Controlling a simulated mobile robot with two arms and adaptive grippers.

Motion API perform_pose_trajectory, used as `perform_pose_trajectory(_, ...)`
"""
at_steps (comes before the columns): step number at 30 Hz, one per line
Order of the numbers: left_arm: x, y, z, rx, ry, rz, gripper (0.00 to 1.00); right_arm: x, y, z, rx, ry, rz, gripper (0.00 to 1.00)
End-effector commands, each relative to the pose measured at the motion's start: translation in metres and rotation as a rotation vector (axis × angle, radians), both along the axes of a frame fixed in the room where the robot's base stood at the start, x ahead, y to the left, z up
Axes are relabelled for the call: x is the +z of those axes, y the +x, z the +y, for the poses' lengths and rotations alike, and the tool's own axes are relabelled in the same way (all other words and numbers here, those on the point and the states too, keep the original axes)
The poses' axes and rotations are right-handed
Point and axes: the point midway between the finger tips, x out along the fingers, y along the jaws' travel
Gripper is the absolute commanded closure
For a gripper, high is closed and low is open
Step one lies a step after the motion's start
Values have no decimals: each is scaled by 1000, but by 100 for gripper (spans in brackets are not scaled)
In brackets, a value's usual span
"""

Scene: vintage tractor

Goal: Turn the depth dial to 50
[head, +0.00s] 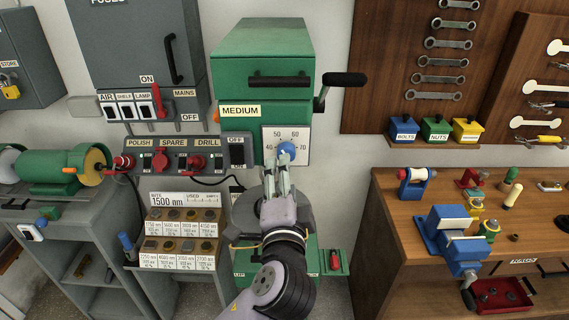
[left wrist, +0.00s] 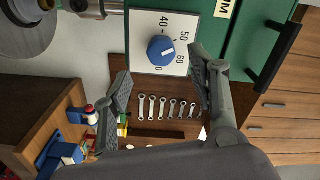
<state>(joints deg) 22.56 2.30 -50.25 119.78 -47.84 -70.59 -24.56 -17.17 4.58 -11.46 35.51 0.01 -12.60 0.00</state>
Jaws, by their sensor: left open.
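The depth dial is a round blue knob (head: 287,149) on a white scale plate (head: 301,157), on the front of the green drill press (head: 262,62). The plate reads 40, 50, 60 and 70. In the left wrist view the knob (left wrist: 161,50) has a white mark that seems to point between 50 and 60. My left gripper (head: 276,172) is just below and in front of the knob in the head view. Its fingers are open in the left wrist view (left wrist: 163,85), with the knob beyond them and nothing between. My right gripper is out of view.
A black crank handle (head: 345,79) sticks out at the press's right side. A panel of switches (head: 173,161) and a rack of labelled blocks (head: 180,240) stand left. A wooden workbench (head: 400,205) with a blue vise (head: 450,230) stands right.

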Motion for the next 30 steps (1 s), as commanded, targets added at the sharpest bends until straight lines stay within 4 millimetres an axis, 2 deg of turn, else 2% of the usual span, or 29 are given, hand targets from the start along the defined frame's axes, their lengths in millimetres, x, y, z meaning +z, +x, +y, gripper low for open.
perform_pose_trajectory(3,0,-21,0,-2,-1,2,47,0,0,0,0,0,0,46)
perform_pose_trajectory(9,0,-38,0,0,-1,-1,47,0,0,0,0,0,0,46)
perform_pose_trajectory(24,-1,-39,1,3,-4,5,47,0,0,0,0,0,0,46)
perform_pose_trajectory(27,-18,-39,12,16,-44,64,47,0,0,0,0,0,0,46)
perform_pose_trajectory(29,-41,-40,25,36,-97,139,47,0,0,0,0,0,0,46)
perform_pose_trajectory(30,-60,-43,36,55,-146,203,47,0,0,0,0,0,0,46)
